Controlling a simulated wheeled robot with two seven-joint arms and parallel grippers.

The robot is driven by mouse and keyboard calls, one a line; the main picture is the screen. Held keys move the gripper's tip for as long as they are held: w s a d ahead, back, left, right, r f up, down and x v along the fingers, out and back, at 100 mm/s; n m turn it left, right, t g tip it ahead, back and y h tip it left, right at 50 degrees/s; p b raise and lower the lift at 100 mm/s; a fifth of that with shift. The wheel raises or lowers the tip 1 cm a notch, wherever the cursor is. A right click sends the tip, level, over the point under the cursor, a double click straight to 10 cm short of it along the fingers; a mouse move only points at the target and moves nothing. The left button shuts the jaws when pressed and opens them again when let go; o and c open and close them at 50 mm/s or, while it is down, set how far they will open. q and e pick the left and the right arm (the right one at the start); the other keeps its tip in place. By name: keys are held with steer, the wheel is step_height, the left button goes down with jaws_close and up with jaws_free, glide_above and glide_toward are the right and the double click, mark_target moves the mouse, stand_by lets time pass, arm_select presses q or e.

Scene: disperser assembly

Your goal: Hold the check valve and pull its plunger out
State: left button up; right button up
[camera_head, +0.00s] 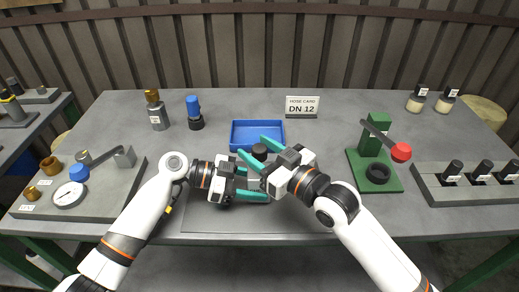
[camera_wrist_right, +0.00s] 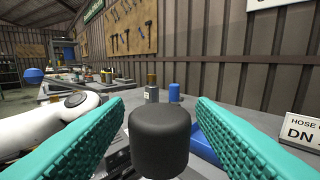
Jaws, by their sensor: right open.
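The check valve shows mostly as its black round plunger cap (camera_head: 260,151), upright near the front middle of the table. In the right wrist view the cap (camera_wrist_right: 160,138) is large and stands between the two teal fingers, with a gap on each side. My right gripper (camera_head: 263,149) is open around the cap; its fingers do not touch it. My left gripper (camera_head: 259,185) comes in from the left, lower down, with its fingers around the pale valve body (camera_head: 254,184). It appears shut on that body, though the hands hide much of the contact.
A blue tray (camera_head: 236,136) lies just behind the grippers. A green press with a red knob (camera_head: 401,152) stands to the right, and a gauge fixture (camera_head: 68,195) to the left. A sign (camera_head: 302,105) and two small bottles stand at the back.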

steer(key=shift+c, duration=0.2)
jaws_close()
steer(key=shift+r, duration=0.3)
steer(key=shift+o, duration=0.2)
jaws_free()
steer(key=v, duration=1.2)
